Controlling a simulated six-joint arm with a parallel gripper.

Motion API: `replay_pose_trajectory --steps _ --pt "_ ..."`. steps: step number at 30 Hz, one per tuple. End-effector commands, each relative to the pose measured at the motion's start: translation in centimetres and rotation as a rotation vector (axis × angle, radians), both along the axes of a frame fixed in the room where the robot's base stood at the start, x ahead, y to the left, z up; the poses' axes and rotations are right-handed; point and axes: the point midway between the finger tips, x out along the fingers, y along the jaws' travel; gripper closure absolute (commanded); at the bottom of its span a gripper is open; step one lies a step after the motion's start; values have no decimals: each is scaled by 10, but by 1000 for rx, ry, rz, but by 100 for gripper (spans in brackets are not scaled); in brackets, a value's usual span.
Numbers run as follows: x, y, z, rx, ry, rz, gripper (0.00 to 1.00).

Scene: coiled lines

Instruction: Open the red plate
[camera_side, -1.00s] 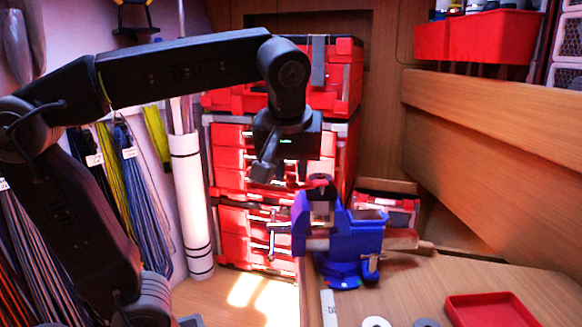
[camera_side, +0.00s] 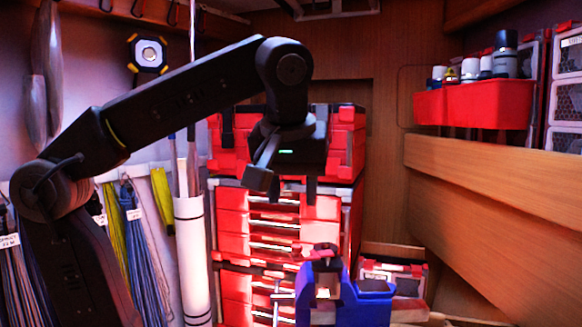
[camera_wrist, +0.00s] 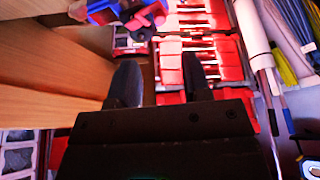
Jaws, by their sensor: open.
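I cannot tell which red part is the plate; a stack of red drawers (camera_side: 233,222) with bright horizontal handles stands behind the blue vise, and the drawers (camera_wrist: 200,62) also fill the upper middle of the wrist view. My gripper (camera_side: 296,190) hangs in front of the upper part of the stack in the side view. In the wrist view my gripper (camera_wrist: 160,85) has its two dark fingers spread apart with nothing between them. I see no contact with the drawers. The lower drawers are partly hidden by the vise.
The blue vise (camera_side: 362,305) stands in front of the drawers, below my gripper. Red bins (camera_side: 490,104) with bottles sit on a wooden ledge at right. A white tube (camera_side: 192,255) and hanging coiled lines (camera_side: 148,250) are at left.

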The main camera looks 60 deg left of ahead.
Motion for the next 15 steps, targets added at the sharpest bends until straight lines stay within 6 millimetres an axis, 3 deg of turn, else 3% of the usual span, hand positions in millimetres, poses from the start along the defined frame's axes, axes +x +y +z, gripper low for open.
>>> replay_pose_trajectory --steps 6,15 --pt "-6 -10 27 0 0 0 56" --pt "-9 -13 37 0 0 1 56"
